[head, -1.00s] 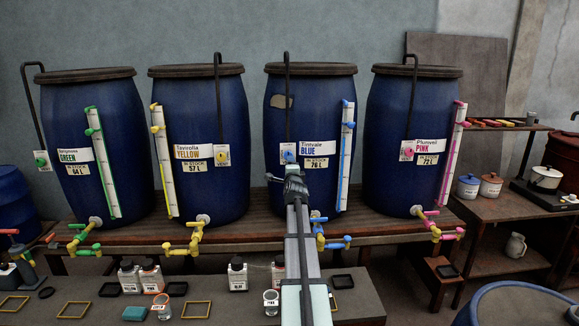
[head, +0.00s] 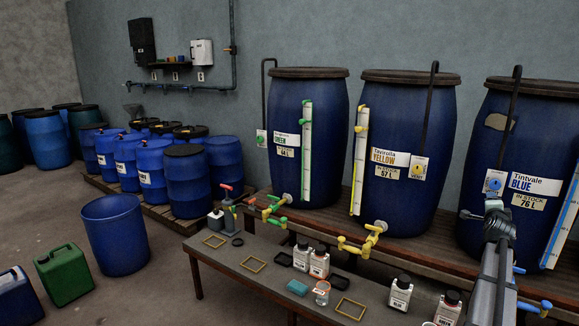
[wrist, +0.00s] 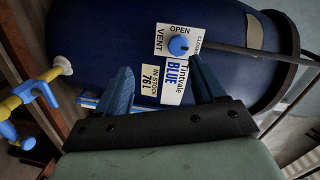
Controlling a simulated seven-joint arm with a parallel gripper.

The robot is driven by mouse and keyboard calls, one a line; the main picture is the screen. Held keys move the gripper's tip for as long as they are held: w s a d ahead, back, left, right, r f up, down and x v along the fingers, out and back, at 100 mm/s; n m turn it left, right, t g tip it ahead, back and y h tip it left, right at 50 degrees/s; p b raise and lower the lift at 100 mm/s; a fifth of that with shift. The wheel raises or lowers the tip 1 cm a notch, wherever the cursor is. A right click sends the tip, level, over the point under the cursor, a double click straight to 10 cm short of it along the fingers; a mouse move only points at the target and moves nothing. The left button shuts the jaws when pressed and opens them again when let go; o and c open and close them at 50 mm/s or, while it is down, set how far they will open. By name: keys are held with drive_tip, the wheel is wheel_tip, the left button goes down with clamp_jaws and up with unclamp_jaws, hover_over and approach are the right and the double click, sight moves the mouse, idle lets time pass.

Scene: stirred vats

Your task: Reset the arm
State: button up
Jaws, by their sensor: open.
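My gripper (head: 494,215) is at the right of the head view, raised in front of the blue vat labelled Tintvale BLUE (head: 523,150). In the wrist view my gripper (wrist: 155,85) has its two blue fingers spread apart with nothing between them. Beyond the fingers the vat's vent knob (wrist: 179,46) and its label show. The knob sits between the words OPEN and CLOSED; its exact setting is hard to read. I cannot tell whether the fingers touch the vat.
The yellow vat (head: 405,130) and green vat (head: 307,140) stand on a wooden bench to the left. A low table (head: 222,262) holds bottles, frames and a teal sponge (head: 297,287). An open blue barrel (head: 115,240) and green jerrycan (head: 63,275) stand on the floor.

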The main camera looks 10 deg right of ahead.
drive_tip(key=s+a+f+n+g+y, duration=0.35)
drive_tip(key=a+f, duration=0.25)
drive_tip(key=f, duration=0.4)
drive_tip(key=s+a+f+n+g+y, duration=0.25)
drive_tip(key=a+f+n, duration=0.3)
drive_tip(key=f, duration=0.35)
drive_tip(key=s+a+f+n+g+y, duration=0.2)
drive_tip(key=s+a+f+n+y, duration=0.15)
drive_tip(key=a+f, duration=0.45)
drive_tip(key=s+a+f+n+g+y, duration=0.15)
drive_tip(key=s+a+f, duration=0.35)
drive_tip(key=a+f, duration=0.55)
drive_tip(key=s+a+f+n+g+y, duration=0.1)
drive_tip(key=s+a+f+n+g, duration=0.3)
drive_tip(key=a+f, duration=0.7)
drive_tip(key=s+a+f+n+g, duration=0.2)
drive_tip(key=s+a+f, duration=0.6)
drive_tip(key=s+a, duration=0.4)
drive_tip(key=s+a+f+n+g, duration=0.3)
drive_tip(key=s+a+f, duration=0.5)
drive_tip(key=s+a, duration=0.4)
drive_tip(key=shift+s+a+h, duration=0.2)
drive_tip(key=shift+a+h, duration=0.1)
drive_tip(key=shift+a, duration=0.7)
drive_tip(key=shift+g, duration=0.25)
